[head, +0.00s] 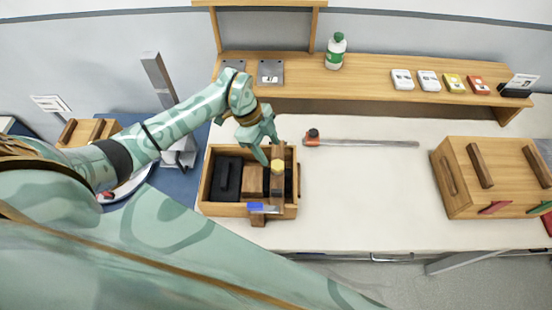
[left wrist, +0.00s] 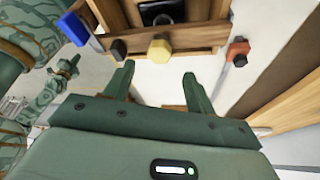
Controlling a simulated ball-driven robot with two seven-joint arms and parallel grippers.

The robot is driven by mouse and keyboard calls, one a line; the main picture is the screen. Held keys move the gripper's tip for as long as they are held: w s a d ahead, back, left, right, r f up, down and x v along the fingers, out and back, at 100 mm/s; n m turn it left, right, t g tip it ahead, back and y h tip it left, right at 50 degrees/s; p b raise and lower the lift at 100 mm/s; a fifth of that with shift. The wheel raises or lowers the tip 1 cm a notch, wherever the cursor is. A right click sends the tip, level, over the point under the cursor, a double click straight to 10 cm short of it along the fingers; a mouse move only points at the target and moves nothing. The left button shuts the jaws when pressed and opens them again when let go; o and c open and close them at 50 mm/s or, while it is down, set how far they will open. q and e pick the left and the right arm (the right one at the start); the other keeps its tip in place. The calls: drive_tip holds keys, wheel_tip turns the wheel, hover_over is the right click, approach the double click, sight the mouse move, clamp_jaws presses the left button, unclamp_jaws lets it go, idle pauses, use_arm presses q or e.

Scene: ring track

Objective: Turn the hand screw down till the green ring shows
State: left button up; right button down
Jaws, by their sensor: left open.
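A yellow knob (head: 277,166) stands at the right part of an open wooden box (head: 228,209). It looks like the hand screw's head, and it shows as a faceted yellow knob in the left wrist view (left wrist: 159,48). I see no green ring on it; its stem is mostly hidden. My left gripper (head: 268,153) is above the box, close to the knob. In the left wrist view its fingers (left wrist: 157,82) are apart and empty, with the knob beyond their tips. A small green claw (left wrist: 62,74) at the left there may be my right gripper; its jaws are unclear.
A blue-ended piece (head: 262,208) sits at the box's front edge. A bar clamp with an orange-and-black end (head: 313,134) lies right of the box. A wooden case (head: 463,190) stands far right. A raised shelf (head: 370,70) runs behind.

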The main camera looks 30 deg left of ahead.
sight(277, 164)
use_arm(q)
drive_tip(key=x, duration=0.6)
drive_tip(key=shift+d, duration=0.1)
drive_tip(key=c, duration=1)
